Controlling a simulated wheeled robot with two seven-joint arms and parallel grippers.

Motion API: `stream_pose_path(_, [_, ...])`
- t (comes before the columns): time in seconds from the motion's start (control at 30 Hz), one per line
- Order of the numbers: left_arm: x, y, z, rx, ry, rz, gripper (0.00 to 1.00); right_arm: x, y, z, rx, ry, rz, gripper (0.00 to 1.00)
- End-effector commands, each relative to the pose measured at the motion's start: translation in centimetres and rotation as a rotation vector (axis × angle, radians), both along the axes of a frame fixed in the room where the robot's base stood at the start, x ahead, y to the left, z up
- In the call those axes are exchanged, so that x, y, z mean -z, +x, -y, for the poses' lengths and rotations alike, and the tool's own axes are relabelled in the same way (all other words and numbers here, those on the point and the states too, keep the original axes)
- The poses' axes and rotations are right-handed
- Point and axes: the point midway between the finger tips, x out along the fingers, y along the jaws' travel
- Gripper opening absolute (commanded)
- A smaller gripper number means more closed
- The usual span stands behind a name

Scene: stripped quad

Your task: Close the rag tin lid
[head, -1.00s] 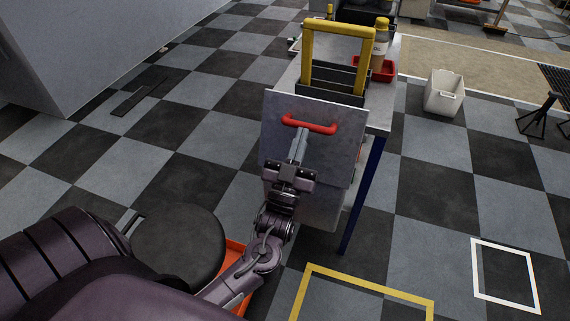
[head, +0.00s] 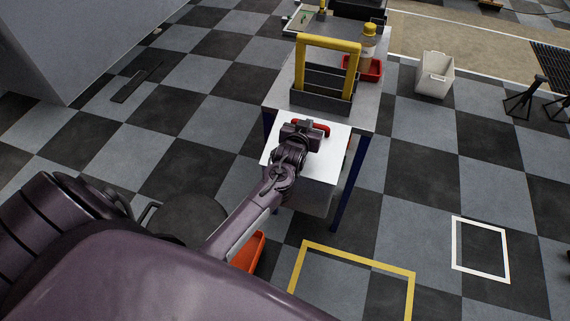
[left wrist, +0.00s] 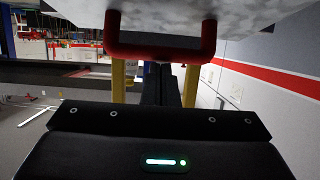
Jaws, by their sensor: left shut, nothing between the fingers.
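The rag tin's lid (head: 328,165) is a pale metal plate with a red bar handle (head: 321,126) near its far edge. It lies much nearer flat above the grey tin body (head: 312,201); I cannot tell whether it rests on the rim. My left gripper (head: 301,125) is over the lid at the handle and hides part of it. In the left wrist view the shut black fingers (left wrist: 162,84) show close to the red handle (left wrist: 160,52), with the lid's mottled grey face (left wrist: 160,16) beyond it. Contact is unclear. My right gripper is not in view.
Behind the lid is a bench (head: 369,112) carrying a yellow-handled tote (head: 322,104), a red tray (head: 371,70) and a yellow-capped bottle (head: 368,45). A white bin (head: 435,75) stands on the floor to the right. An orange object (head: 248,252) lies below my left arm.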

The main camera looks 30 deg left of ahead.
Motion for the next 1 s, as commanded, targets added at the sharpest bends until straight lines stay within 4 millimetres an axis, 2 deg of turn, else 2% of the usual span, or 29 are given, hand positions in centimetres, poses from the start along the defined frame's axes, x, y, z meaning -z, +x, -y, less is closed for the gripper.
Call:
stream_pose_path(0.2, [2.1, 1.5, -0.4, -0.001, -0.003, -0.012, 0.00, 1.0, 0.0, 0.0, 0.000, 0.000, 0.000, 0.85])
stream_pose_path(0.4, [3.1, 2.2, -0.5, 0.000, -0.003, -0.010, 0.00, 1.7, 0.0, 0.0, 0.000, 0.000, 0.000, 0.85])
stream_pose_path(1.0, [3.5, 2.6, -0.6, 0.000, -0.002, -0.008, 0.00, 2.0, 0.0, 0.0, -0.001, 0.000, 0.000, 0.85])
